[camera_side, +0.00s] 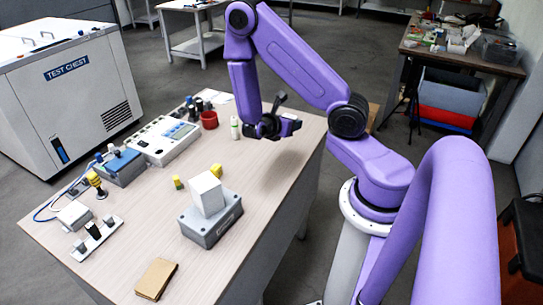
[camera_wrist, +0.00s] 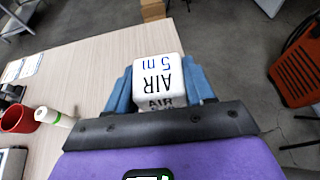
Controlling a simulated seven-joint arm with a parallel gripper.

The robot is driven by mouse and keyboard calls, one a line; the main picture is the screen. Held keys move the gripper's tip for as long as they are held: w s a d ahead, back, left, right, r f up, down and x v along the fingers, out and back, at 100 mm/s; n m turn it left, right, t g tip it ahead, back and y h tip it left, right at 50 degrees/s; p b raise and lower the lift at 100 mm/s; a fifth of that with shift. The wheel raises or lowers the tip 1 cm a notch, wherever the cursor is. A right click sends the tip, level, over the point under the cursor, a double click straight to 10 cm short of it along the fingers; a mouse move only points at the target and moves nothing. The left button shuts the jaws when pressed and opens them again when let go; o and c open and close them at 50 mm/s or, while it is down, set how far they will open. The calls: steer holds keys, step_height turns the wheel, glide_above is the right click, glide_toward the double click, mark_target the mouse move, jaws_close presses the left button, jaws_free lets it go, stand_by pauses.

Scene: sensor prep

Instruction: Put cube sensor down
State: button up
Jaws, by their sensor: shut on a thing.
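A white cube sensor (camera_wrist: 158,70) with black "AIR" and blue "5 m" lettering sits between the blue fingers of my gripper (camera_wrist: 160,92) in the wrist view. My gripper is shut on it. In the side view my gripper (camera_side: 270,127) is over the right back part of the wooden-topped table (camera_side: 262,197), apparently above its surface. The held cube cannot be made out there.
A red cup (camera_side: 209,120) and white bottle (camera_side: 235,128) stand left of my gripper. The right side of the tabletop is clear.

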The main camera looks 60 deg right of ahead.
steer(key=s+a+m+g, duration=0.4)
steer(key=s+a, duration=0.4)
steer(key=a, duration=0.2)
glide_above(270, 162)
steer(key=s, duration=0.1)
steer(key=shift+y, duration=0.4)
steer(key=f, duration=0.8)
steer(key=shift+s+a, duration=0.1)
steer(key=shift+a, duration=0.1)
steer(key=shift+w+d+f, duration=0.25)
steer(key=shift+w+f, duration=0.2)
steer(key=shift+f, duration=0.1)
steer(key=shift+w+f, duration=0.1)
steer(key=shift+f, duration=1.55)
steer(key=o, duration=1)
steer(key=shift+f, duration=0.15)
steer(key=shift+o, duration=0.2)
